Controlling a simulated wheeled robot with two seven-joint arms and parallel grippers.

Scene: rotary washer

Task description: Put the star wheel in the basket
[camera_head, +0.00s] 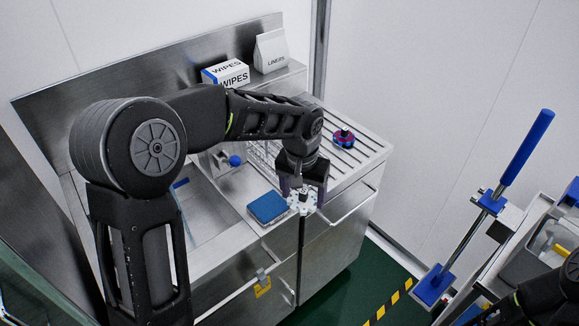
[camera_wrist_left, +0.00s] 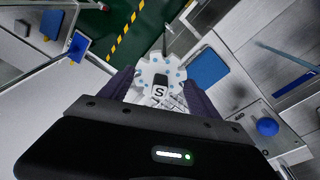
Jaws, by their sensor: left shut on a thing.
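The star wheel (camera_head: 303,203) is a white, scalloped disc with blue dots and a grey hub. My left gripper (camera_head: 302,188) points down and is shut on it, above the counter's front edge by the drawer handle. In the left wrist view the star wheel (camera_wrist_left: 160,72) sits between the dark fingers, with an "S" label on its hub. A wire basket (camera_head: 262,153) stands behind my left forearm, which hides much of it. My right arm shows only in the bottom right corner; its gripper is out of view.
A blue sponge-like block (camera_head: 268,207) lies left of the star wheel, by the sink (camera_head: 205,205). A red and blue knob-like part (camera_head: 344,136) sits on the slotted drainboard (camera_head: 345,160). A wipes box (camera_head: 226,73) and liners bag (camera_head: 271,52) stand behind.

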